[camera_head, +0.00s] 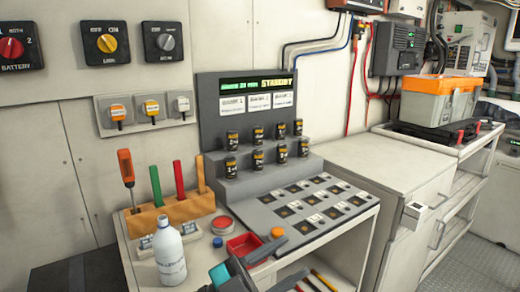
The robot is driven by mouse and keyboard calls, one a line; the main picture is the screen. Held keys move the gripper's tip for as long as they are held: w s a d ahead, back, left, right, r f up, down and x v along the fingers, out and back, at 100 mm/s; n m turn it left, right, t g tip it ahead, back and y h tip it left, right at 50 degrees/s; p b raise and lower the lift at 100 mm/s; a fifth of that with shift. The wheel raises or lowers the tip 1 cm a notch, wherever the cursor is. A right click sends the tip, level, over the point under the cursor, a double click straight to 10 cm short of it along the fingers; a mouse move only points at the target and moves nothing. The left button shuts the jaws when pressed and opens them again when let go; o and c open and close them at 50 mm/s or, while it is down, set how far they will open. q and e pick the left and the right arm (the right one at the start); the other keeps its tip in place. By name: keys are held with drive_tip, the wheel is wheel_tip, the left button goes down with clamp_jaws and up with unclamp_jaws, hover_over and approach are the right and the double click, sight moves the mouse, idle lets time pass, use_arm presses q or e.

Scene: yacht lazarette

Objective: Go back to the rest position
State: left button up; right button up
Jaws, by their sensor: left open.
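My left gripper (296,256) is at the bottom centre of the head view, its two dark fingers apart with nothing visible between them. It is in front of the low bench (355,215), near its front edge. My right gripper is out of the picture. Close to the left gripper are a red tray (238,247), partly hidden behind it, and an orange knob or cap (277,232). Whether the fingers touch anything is not clear.
A white bottle (169,255) stands upright at the bench's left front, beside a wooden rack (178,211) of upright handled tools. A stepped panel (265,173) carries several small black canisters. A cabinet (385,165) and an orange-lidded case (440,98) are to the right.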

use_arm(q)
drive_tip(key=s+a+f+n+t+y, duration=0.3)
drive_tip(key=a+f+n+y, duration=0.5)
drive_tip(key=f, duration=0.3)
drive_tip(key=s+a+f+n+t+y+p, duration=0.1)
drive_tip(key=s+a+f+n+t+y, duration=0.2)
drive_tip(key=a+f+n+y, duration=0.6)
wheel_tip(320, 180, down, 2)
drive_tip(key=shift+a+f+y+p, duration=0.25)
drive_tip(key=shift+a+y+p, duration=0.05)
drive_tip(key=shift+a+y, duration=0.3)
drive_tip(key=s+a+f+g, duration=0.1)
drive_tip(key=s, duration=0.1)
drive_tip(key=s+a+f+g+y, duration=0.1)
drive_tip(key=s+f, duration=0.1)
drive_tip(key=s+a+f+n+g, duration=0.1)
drive_tip(key=s+f, duration=0.1)
drive_tip(key=shift+s+f, duration=0.2)
